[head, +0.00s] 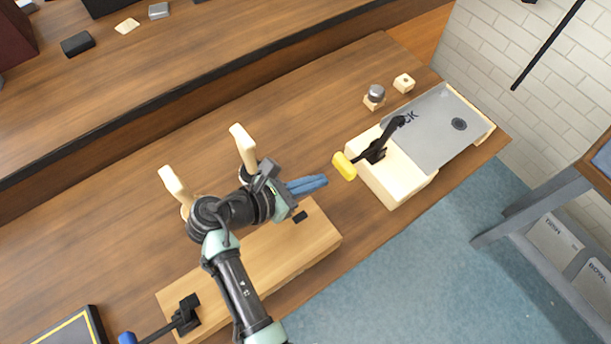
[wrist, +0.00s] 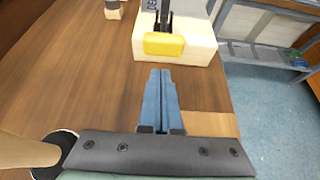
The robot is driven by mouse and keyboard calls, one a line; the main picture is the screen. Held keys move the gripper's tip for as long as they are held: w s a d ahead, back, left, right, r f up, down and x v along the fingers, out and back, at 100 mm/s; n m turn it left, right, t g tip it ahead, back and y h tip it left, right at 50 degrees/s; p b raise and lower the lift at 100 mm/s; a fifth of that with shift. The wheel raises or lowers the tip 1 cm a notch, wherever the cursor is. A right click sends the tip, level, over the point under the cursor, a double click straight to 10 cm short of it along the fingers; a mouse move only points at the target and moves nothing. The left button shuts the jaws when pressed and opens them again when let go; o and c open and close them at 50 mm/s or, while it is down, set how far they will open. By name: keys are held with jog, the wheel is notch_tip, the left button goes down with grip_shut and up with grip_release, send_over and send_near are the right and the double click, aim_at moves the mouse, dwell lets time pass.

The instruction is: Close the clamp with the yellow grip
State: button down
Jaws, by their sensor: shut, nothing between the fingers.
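The clamp (head: 376,151) is black and stands on a pale wooden block (head: 400,182). Its yellow grip (head: 344,166) sticks out past the block's left edge, low and toward my gripper. A black arm of the clamp rises up and to the right. In the wrist view the yellow grip (wrist: 164,44) is straight ahead of my fingertips, at the front of the block (wrist: 200,50). My gripper (head: 324,181), with blue fingers, is shut and empty, a short gap away from the grip. The fingers also show in the wrist view (wrist: 160,75).
A second clamp with a blue grip (head: 128,338) is on the wooden piece (head: 300,250) under my arm. Pale pegs (head: 243,145) stand left of my gripper. A metal knob (head: 376,92) sits behind the block.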

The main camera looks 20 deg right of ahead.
jog(key=x, duration=0.5)
jog(key=shift+d+f, duration=0.15)
jog(key=shift+d, duration=0.1)
